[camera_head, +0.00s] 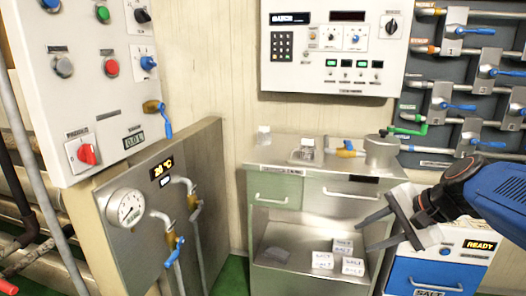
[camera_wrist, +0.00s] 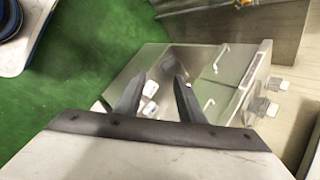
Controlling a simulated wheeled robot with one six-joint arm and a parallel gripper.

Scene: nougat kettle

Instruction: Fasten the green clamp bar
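A green bar (camera_head: 408,129), which looks like the clamp bar, sticks out to the right above the steel pot (camera_head: 383,152) at the right end of the cabinet top. It looks slightly tilted; whether it is fastened cannot be told at this size. My gripper (camera_head: 364,234) is in front of the cabinet, below and apart from the bar. Its two dark fingers are spread with nothing between them. In the wrist view my gripper (camera_wrist: 160,77) is also open and empty, toward the cabinet's open shelf. I cannot make out the green bar in that view.
A blue-fronted salt unit (camera_head: 437,274) stands at right, partly behind my arm. Blue-handled pipes (camera_head: 462,107) line the right wall.

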